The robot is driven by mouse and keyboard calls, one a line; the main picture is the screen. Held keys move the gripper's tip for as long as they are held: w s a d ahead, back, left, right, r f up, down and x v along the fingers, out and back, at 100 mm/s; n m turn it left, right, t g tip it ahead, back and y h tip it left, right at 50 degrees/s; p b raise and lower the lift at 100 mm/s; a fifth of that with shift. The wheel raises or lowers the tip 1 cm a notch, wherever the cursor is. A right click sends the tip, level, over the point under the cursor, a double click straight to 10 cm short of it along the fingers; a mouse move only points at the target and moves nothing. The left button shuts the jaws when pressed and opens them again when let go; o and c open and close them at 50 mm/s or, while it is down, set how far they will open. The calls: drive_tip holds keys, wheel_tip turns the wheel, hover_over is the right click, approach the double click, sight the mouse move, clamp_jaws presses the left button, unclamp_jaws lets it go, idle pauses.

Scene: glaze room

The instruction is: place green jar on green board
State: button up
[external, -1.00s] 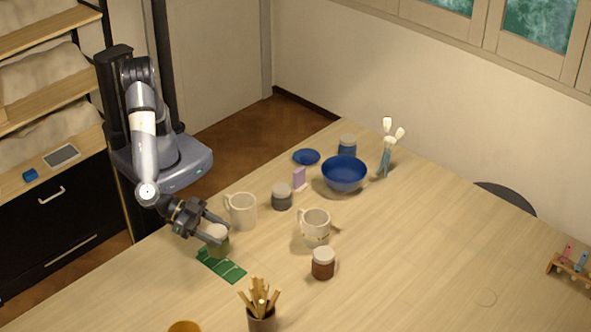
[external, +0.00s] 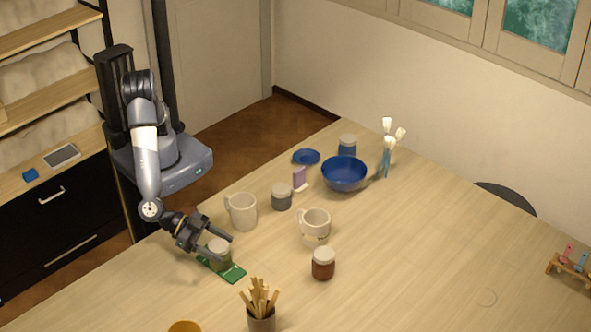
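The green jar (external: 220,257) has a pale lid and stands upright on the green board (external: 236,274), over its middle and far-left part. The board lies flat on the table near its left edge, and its lower right end is bare. My gripper (external: 222,247) reaches in from the upper left at the jar's height. Its fingers are spread, one on each side of the jar, with a gap visible at the far finger. The near finger partly overlaps the jar's left side, so contact there is hard to tell.
A white mug (external: 242,212) stands close behind my gripper. A patterned mug (external: 315,227), a grey jar (external: 282,198) and a brown jar (external: 323,265) stand to the right. A pot of sticks (external: 261,314) is in front. The right half of the table (external: 430,260) is mostly clear.

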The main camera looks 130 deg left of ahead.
drive_tip(key=shift+o, duration=0.7)
drive_tip(key=shift+r, duration=0.1)
drive_tip(key=shift+d+r, duration=0.1)
drive_tip(key=shift+r, duration=0.05)
drive_tip(key=b+v, duration=0.1)
drive_tip(key=v, duration=1.1)
drive_tip(key=shift+b, duration=0.3)
